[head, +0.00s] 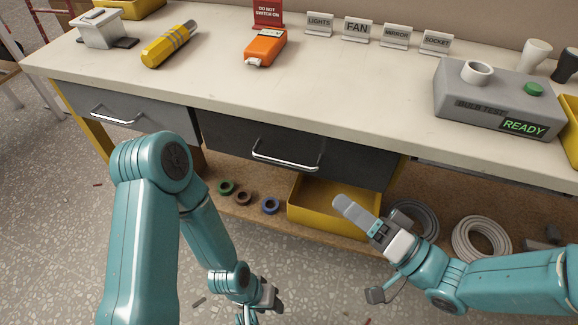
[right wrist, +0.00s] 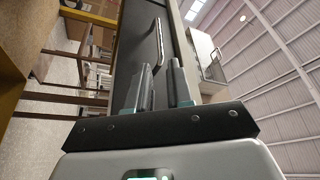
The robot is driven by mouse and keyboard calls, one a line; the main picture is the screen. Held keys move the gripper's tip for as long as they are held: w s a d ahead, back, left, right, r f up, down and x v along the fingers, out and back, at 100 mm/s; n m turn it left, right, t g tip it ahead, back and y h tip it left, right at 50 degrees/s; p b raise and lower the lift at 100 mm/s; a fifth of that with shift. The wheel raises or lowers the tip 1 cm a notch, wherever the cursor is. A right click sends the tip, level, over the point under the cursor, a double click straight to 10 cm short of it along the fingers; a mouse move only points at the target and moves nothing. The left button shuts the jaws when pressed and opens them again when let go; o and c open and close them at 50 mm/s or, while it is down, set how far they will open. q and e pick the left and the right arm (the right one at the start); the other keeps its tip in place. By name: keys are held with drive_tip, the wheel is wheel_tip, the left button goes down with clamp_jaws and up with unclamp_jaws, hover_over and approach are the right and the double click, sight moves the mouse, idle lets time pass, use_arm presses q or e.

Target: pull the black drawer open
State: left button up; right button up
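The black drawer (head: 345,163) is under the middle of the workbench, its front looking flush with the bench. Its silver bar handle (head: 286,162) runs across the front. My right gripper (head: 347,206) is below and right of the handle in the head view, apart from it. In the right wrist view the drawer front (right wrist: 130,48) and handle (right wrist: 159,45) lie beyond the fingers (right wrist: 161,72), which stand apart with nothing between them. My left gripper (head: 265,298) hangs low over the floor, and its fingers are too unclear to read.
A grey drawer (head: 130,108) is to the left. A yellow bin (head: 325,218), coloured rings and cable coils (head: 482,240) sit on the shelf below. On the worktop (head: 340,75) are a yellow tool, an orange device, label signs and a bulb tester (head: 490,100).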

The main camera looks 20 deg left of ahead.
sight(289, 162)
drive_tip(key=b+x, duration=0.1)
drive_tip(key=x, duration=1.2)
drive_tip(key=shift+d, duration=0.1)
clamp_jaws()
